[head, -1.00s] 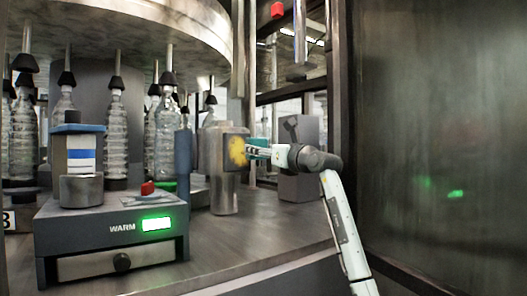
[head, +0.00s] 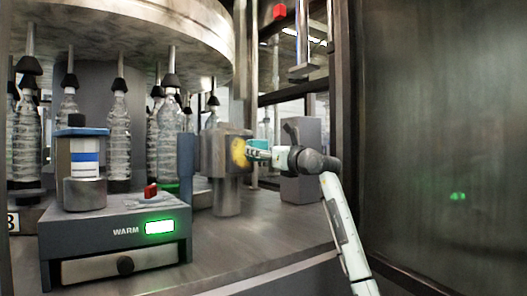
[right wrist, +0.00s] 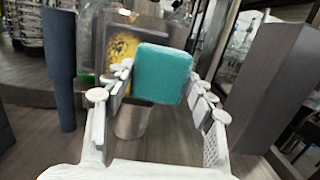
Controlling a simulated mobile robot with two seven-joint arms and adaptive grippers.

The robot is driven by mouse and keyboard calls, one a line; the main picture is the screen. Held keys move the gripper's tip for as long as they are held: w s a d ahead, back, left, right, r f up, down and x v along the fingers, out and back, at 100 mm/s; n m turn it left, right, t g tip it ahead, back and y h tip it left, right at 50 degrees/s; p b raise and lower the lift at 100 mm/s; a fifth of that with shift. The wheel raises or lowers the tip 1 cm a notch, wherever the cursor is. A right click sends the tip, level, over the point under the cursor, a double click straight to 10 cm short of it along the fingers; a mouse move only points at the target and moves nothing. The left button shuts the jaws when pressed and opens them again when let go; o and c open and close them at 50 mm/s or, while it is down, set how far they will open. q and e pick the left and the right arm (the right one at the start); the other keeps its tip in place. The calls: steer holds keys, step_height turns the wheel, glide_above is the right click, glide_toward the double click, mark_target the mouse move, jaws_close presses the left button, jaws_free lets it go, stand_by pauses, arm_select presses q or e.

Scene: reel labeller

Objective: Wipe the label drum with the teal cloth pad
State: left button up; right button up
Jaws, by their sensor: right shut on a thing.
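The label drum (head: 226,198) stands upright on the deck as a grey metal cylinder, with a dark block at its upper part. A yellow patch (head: 239,153) marks the block's right side; in the right wrist view the patch (right wrist: 121,47) is partly hidden behind the pad. My right gripper (head: 258,150) is shut on the teal cloth pad (right wrist: 163,73), which sits between its fingers. The pad is right at the yellow patch; whether it touches the surface I cannot tell. My left gripper is not in view.
A grey warmer box (head: 115,240) with a green WARM display stands at front left, carrying a blue-topped container (head: 85,160). A blue post (head: 186,158) stands left of the drum. Bottles (head: 118,140) hang under the carousel. A grey box (head: 301,170) stands behind my right arm.

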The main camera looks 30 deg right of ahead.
steer(key=shift+w+p, duration=0.35)
steer(key=shift+w, duration=0.2)
